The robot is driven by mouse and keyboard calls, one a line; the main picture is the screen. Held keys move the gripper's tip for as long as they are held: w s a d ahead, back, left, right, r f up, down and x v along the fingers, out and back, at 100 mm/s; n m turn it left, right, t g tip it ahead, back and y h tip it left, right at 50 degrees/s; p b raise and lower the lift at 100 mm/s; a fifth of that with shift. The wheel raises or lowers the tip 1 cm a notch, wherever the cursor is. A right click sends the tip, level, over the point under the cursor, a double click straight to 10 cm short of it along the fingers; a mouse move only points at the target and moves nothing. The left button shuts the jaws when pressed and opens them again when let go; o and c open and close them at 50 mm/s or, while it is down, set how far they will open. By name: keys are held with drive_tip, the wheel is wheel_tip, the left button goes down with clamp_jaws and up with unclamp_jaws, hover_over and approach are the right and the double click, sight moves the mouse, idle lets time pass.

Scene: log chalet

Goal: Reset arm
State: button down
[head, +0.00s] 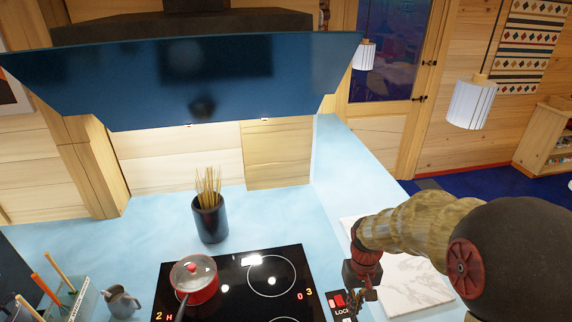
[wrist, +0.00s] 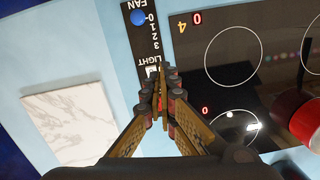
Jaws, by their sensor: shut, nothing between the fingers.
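My gripper (head: 362,290) hangs at the right end of the cooktop in the head view, at the end of my arm reaching in from the right. In the wrist view my gripper (wrist: 160,80) points down with its two fingers together and nothing between them. It is over the black control strip (wrist: 146,40) marked FAN and LIGHT. The fingers hide part of that strip. Whether the fingertips touch the strip, I cannot tell.
A black cooktop (head: 235,277) holds a red lidded pot (head: 195,285). A dark holder of sticks (head: 210,218) stands behind it. A white marble board (wrist: 68,113) lies beside the strip. A blue range hood (head: 190,80) hangs above. A small jug (head: 122,302) stands left.

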drive_tip(key=s+r+t+b, duration=0.3)
drive_tip(key=s+r+b, duration=0.2)
drive_tip(key=s, duration=0.3)
drive_tip(key=s+r+t+b, duration=0.3)
drive_tip(key=s+r+b, duration=0.2)
drive_tip(key=s+b, duration=0.2)
drive_tip(key=shift+s+r+m+t, duration=0.15)
drive_tip(key=shift+s+m+t, duration=0.2)
drive_tip(key=shift+s, duration=0.35)
